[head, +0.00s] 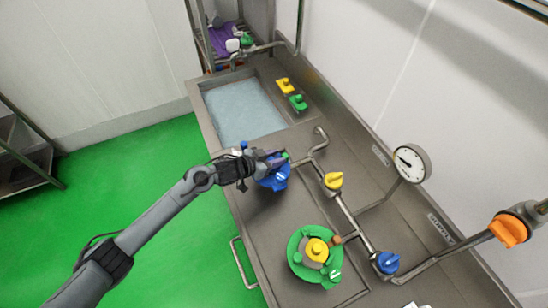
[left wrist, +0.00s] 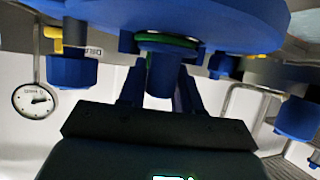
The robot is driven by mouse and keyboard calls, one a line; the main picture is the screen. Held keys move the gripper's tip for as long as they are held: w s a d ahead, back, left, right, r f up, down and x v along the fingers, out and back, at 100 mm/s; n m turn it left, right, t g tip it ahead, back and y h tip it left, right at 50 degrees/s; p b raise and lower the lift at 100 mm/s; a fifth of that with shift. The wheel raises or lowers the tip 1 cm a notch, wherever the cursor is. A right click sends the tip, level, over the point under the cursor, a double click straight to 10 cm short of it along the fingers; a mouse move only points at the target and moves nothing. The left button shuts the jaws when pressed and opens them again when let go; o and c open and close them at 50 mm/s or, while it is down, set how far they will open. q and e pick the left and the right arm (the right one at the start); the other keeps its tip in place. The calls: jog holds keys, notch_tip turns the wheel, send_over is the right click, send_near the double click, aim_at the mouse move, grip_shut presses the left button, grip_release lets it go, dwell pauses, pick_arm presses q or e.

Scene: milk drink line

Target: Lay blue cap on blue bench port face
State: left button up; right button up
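A blue port face (head: 275,181) is on the steel bench, partly hidden under my left gripper (head: 268,160). In the left wrist view a broad blue disc (left wrist: 190,12) fills the top, with several blue knobs (left wrist: 72,70) around it. A short blue post (left wrist: 162,75) with a green ring shows at the disc's middle. I take the post to be the blue cap's handle. My left fingers (left wrist: 160,88) stand on both sides of it and look closed on it. The cap's seating is hidden. My right gripper is not in view.
A green port face (head: 296,262) with a yellow knob lies nearer on the bench. Pipes with a yellow valve (head: 333,180), a blue valve (head: 388,262) and an orange valve (head: 508,231) run along the right. A gauge (head: 411,162) stands there too. A sink (head: 240,110) lies beyond.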

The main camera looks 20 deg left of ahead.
pick_arm(q)
jog(key=o, duration=0.3)
jog(key=shift+s+f, duration=0.2)
jog(key=shift+f, duration=0.25)
jog(key=shift+o, duration=0.2)
jog(key=shift+w+a, duration=0.1)
jog(key=shift+a, duration=0.05)
jog(key=shift+a+r, duration=0.1)
jog(key=shift+r, duration=0.05)
jog(key=v, duration=1)
jog(key=shift+s+r+p, duration=0.25)
jog(key=shift+r+p, duration=0.15)
jog(key=shift+p, duration=0.05)
